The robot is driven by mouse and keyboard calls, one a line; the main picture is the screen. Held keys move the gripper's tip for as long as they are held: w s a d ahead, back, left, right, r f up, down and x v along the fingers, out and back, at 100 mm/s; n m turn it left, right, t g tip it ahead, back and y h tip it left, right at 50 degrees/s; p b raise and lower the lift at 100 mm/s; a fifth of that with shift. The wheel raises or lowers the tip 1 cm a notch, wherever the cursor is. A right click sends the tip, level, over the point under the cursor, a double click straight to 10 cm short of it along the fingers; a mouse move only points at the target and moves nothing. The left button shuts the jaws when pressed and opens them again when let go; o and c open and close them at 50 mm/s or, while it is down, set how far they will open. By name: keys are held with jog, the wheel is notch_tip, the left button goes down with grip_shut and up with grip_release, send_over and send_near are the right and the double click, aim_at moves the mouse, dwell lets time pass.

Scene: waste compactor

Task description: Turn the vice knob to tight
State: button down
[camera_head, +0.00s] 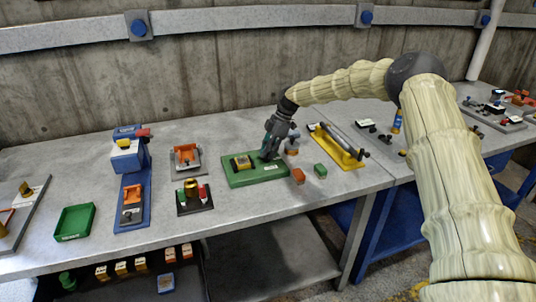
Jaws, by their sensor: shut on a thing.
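The vice appears to be the green flat base (262,176) with a yellow and dark block (242,162) on its left part, lying on the grey workbench. My gripper (267,153) points down at the right part of this base. Its fingers are shut on what looks like the vice knob. The knob is hidden by the fingers, so its turn position cannot be told.
An orange block (298,176) and a green block (320,170) lie right of the base. A yellow fixture (337,146) stands further right. A black base with a brass part (193,198) and a blue machine (128,165) stand left. Bare bench lies in front.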

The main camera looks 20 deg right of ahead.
jog(key=shift+d+n, duration=0.1)
jog(key=shift+n, duration=0.2)
jog(key=c, duration=1.5)
grip_release()
jog(key=v, duration=1.2)
jog(key=shift+w, duration=0.15)
jog(key=shift+d, duration=0.1)
